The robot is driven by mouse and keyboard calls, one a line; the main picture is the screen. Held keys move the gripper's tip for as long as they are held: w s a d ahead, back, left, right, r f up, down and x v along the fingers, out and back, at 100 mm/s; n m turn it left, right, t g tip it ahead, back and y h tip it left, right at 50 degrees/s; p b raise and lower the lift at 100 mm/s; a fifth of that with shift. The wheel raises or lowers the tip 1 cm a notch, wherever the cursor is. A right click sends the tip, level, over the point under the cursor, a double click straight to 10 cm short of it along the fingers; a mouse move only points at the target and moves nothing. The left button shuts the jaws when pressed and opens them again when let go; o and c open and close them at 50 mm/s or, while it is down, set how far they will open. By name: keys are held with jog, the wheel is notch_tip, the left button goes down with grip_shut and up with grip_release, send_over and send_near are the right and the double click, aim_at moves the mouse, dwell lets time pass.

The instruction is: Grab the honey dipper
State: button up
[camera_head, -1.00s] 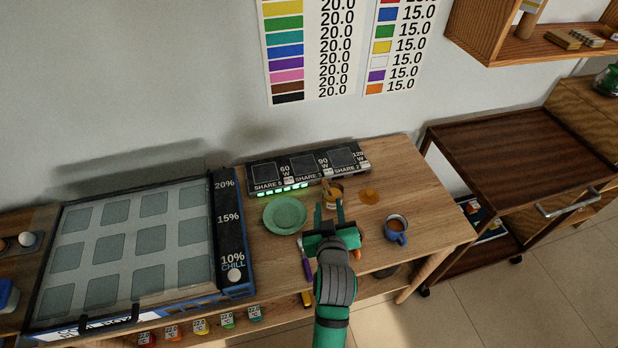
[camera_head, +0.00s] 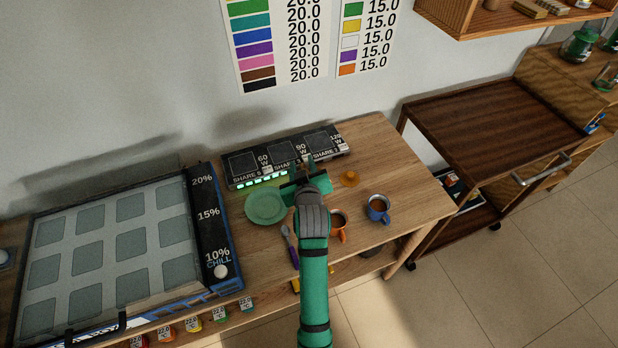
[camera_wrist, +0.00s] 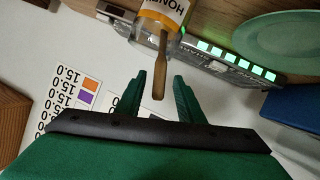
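The honey dipper (camera_wrist: 161,60) shows in the wrist view as a brown wooden handle sticking out of a honey jar (camera_wrist: 154,22) with a white and orange label. My gripper (camera_wrist: 160,82) is open, with one green finger on each side of the handle's end. Gaps show between the fingers and the handle, and I cannot tell how far in depth the handle sits between them. In the head view my gripper (camera_head: 306,172) covers the jar and dipper at the back of the wooden table.
A green plate (camera_head: 265,207) lies left of my gripper. A charger strip (camera_head: 247,166) stands behind it. An orange-brown round piece (camera_head: 350,179) and a blue mug (camera_head: 378,208) are at right. An orange mug (camera_head: 341,233) and a purple-handled utensil (camera_head: 294,257) lie nearer.

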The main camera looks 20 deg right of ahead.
jog(key=shift+x, duration=1.4)
jog(key=shift+s+d+r, duration=0.1)
jog(key=shift+s+d, duration=0.05)
jog(key=shift+d, duration=0.15)
jog(key=shift+c, duration=1)
jog(key=shift+a, duration=0.1)
jog(key=c, duration=0.5)
jog(key=shift+a, duration=0.3)
grip_shut()
jog(key=shift+d, duration=0.1)
